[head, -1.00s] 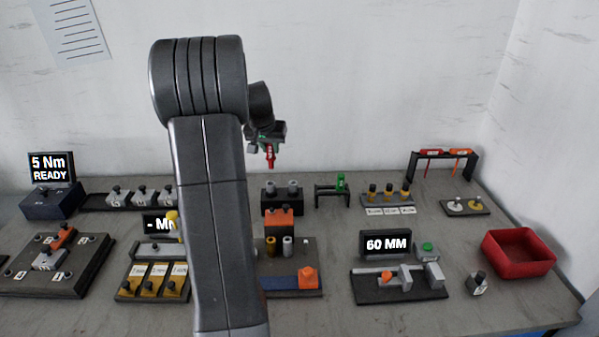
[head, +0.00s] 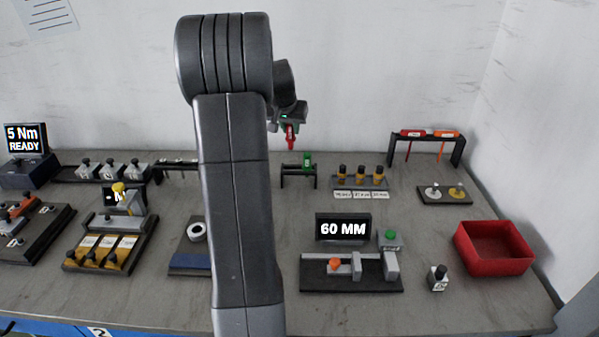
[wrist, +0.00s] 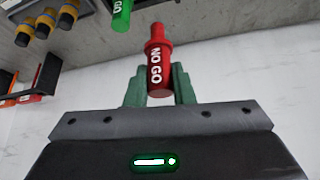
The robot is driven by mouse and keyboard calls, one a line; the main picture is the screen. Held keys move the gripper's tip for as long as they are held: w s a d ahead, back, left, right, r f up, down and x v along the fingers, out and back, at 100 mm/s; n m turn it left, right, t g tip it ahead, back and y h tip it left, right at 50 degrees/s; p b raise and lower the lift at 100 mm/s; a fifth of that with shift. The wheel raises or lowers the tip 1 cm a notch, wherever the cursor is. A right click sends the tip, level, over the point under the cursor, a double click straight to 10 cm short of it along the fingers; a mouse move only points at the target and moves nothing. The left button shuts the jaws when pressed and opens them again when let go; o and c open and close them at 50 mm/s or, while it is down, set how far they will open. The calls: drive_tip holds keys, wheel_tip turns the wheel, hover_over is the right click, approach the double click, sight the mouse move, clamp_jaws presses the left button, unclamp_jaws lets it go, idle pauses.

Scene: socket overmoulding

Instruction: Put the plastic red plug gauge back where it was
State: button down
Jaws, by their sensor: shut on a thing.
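The red plug gauge (head: 291,136) hangs below my gripper (head: 290,124) in the head view, upright and in the air above the back of the bench. In the wrist view the red gauge (wrist: 157,62) reads "NO GO" and sits between the green fingers of my gripper (wrist: 158,88), which are shut on it. A green plug gauge (head: 307,161) stands in a small black rack (head: 299,171) just below and right of the held gauge. The green gauge also shows at the top of the wrist view (wrist: 121,14). The rack's left part looks free.
A block with several yellow-and-black plugs (head: 361,180) stands right of the rack. A black stand with red and orange tools (head: 428,136) is at the back right. A 60 MM display (head: 343,229) and red bin (head: 493,249) stand nearer. My arm hides part of the bench.

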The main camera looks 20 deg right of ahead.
wheel_tip(320, 180, down, 10)
drive_tip(key=b, duration=0.1)
drive_tip(key=shift+f, duration=0.2)
idle(0.5)
drive_tip(key=shift+f, duration=0.1)
drive_tip(key=c, duration=1.2)
unclamp_jaws()
drive_tip(key=shift+c, duration=0.2)
drive_tip(key=shift+r, duration=0.2)
drive_tip(key=v, duration=1.3)
drive_tip(key=shift+w+p, duration=0.15)
drive_tip(key=shift+p, duration=0.2)
